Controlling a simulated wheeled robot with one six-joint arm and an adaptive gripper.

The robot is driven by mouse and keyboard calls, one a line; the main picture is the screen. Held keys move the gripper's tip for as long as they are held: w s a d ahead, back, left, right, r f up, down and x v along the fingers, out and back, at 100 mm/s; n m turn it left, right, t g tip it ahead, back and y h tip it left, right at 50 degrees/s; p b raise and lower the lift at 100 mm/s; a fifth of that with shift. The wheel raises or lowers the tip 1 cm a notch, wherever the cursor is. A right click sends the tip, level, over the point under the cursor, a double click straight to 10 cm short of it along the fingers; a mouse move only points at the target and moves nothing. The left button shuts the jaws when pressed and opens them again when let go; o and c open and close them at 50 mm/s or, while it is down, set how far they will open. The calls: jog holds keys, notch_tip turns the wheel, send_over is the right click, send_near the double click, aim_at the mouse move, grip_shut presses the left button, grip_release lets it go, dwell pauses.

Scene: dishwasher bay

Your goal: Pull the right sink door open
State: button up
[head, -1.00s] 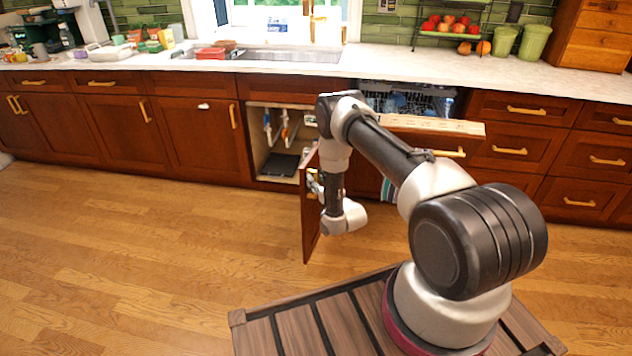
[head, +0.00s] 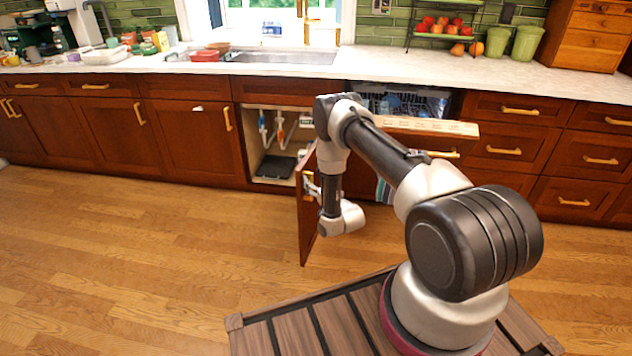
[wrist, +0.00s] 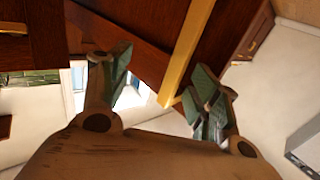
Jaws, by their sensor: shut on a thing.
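The right sink door (head: 308,225) is a dark red-brown panel. It stands swung well out from the cabinet front, seen nearly edge-on in the head view, with the sink cabinet's inside (head: 277,140) showing to its left. Its long gold handle (wrist: 188,52) runs between my fingers in the wrist view. My gripper (wrist: 163,65), with green-grey finger pads, is shut on this handle. In the head view, my gripper (head: 313,186) shows only in part at the door's face, with my wrist covering some of it.
The left neighbouring door (head: 190,140) is shut. To the right, an open dishwasher (head: 405,102) has its front panel (head: 425,127) tilted out behind my arm. Closed drawers (head: 515,130) stand farther right. The wooden floor (head: 150,260) left of the open door is clear.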

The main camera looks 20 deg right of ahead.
jog(key=shift+d+r, duration=0.15)
jog(key=shift+r, duration=0.05)
jog(key=shift+c, duration=0.4)
jog(key=shift+s+d, duration=0.1)
jog(key=shift+s, duration=0.2)
jog(key=shift+c, duration=0.4)
jog(key=s+d, duration=0.1)
jog(key=s, duration=1)
jog(key=shift+s+f, duration=0.15)
jog(key=shift+f, duration=0.05)
